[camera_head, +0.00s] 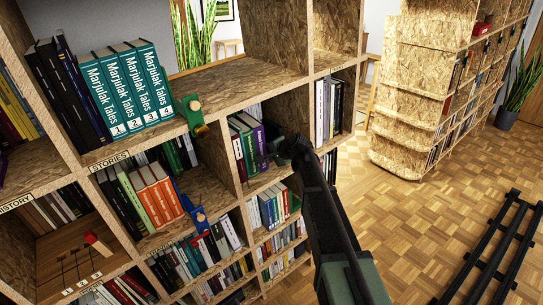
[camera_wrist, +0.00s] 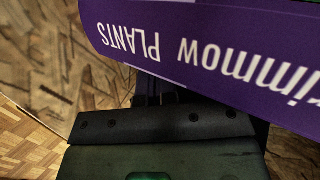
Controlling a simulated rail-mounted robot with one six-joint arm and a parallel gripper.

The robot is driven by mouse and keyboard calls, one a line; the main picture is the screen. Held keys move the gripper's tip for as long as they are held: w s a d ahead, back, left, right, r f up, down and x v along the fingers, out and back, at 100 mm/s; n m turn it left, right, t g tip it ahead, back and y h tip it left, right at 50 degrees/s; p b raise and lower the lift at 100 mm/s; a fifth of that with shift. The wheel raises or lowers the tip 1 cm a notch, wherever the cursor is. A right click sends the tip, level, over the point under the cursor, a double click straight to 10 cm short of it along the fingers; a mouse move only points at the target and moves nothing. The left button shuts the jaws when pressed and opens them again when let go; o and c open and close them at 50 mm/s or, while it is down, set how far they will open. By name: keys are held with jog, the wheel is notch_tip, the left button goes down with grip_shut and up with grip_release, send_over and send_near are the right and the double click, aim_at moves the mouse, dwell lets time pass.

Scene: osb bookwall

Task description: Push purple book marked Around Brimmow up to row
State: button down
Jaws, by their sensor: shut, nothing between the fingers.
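The purple book (camera_head: 258,137) stands in the middle shelf compartment, at the right end of a short row of books. In the wrist view its purple spine (camera_wrist: 215,50) fills the top, with upside-down white lettering that reads "rimmow PLANTS"; the rest of the title is cut off. My gripper (camera_head: 272,152) is shut and empty, close in front of this book. In the wrist view my gripper (camera_wrist: 150,90) reaches the lower edge of the spine, and its tips are hidden there. I cannot tell whether they touch the book.
Green and red books (camera_head: 240,148) stand left of the purple book. An upright OSB panel (camera_head: 218,155) bounds the compartment on the left. Open parquet floor (camera_head: 420,220) lies to the right.

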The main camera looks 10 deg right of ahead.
jog(key=shift+s+a, duration=0.2)
jog(key=shift+a, duration=0.05)
jog(key=shift+w+d, duration=0.15)
jog(key=s+d, duration=0.1)
jog(key=s, duration=0.2)
jog(key=s+d, duration=0.2)
jog(key=s, duration=0.1)
jog(key=s+d, duration=0.1)
jog(key=s, duration=0.2)
jog(key=shift+d, duration=0.3)
